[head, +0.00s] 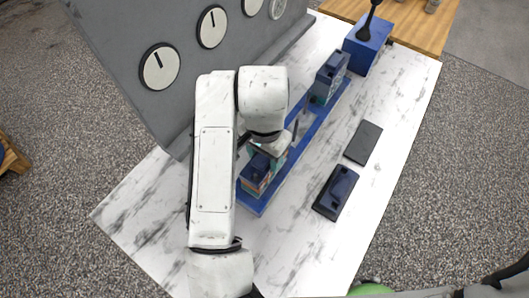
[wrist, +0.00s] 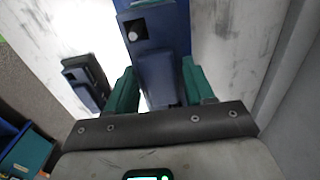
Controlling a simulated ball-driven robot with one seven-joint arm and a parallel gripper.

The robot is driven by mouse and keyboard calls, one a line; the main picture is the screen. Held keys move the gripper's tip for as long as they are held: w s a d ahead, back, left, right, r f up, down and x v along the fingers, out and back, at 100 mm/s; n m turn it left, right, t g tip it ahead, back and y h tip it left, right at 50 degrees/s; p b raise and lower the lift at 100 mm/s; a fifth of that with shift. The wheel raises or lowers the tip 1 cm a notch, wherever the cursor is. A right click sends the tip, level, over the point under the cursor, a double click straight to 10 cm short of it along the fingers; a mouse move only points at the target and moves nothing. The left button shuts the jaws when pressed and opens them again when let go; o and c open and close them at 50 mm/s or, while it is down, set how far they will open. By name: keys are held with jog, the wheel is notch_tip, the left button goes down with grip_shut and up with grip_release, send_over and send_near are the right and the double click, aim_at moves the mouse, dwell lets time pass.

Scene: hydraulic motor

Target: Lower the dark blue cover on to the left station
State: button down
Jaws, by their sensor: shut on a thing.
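My gripper (head: 267,156) is at the near, left end of the long blue base (head: 300,140) in the head view. Its teal fingers (wrist: 159,72) stand on both sides of the dark blue cover (wrist: 165,85) in the wrist view, shut on it. In the head view the cover (head: 260,164) is over the left station (head: 254,184), which shows reddish and teal layers. My arm hides part of both. I cannot tell whether the cover touches the station.
The other station (head: 330,76) stands at the base's far end. A blue box with a dark lever (head: 368,45) is beyond it. One black pad (head: 363,142) is bare; another holds a dark blue part (head: 340,186). A grey panel with dials (head: 120,30) rises behind.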

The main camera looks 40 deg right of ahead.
jog(key=shift+f, duration=0.15)
jog(key=shift+c, duration=1.6)
grip_release()
notch_tip(320, 180, up, 11)
jog(key=shift+p, duration=0.35)
